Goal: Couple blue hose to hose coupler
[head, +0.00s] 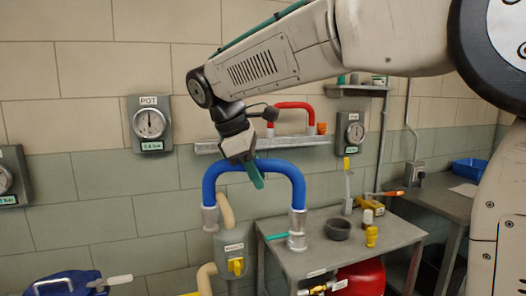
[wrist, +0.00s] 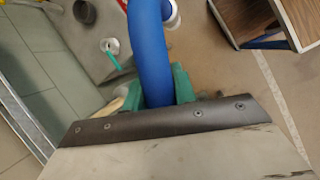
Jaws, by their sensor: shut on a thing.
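The blue hose (head: 252,167) is an upside-down U with a grey collar on each end. My gripper (head: 250,172) is shut on the top of its arch, with teal fingers on both sides of the hose in the wrist view (wrist: 154,92). The hose is held up in the air, both ends pointing down. A grey upright fitting, likely the hose coupler (head: 297,242), stands at the table's left front. The hose's right end overlaps its top in the head view. In the wrist view, a hose end (wrist: 172,14) shows apart from a grey round fitting, likely the coupler (wrist: 110,45).
The grey table (head: 345,262) carries a teal-handled tool (head: 277,236), a dark bowl (head: 338,230) and yellow items (head: 371,236). A beige pipe (head: 226,208) and a box with a yellow handle (head: 236,265) stand below the hose's left end. A wall shelf (head: 208,147) is behind.

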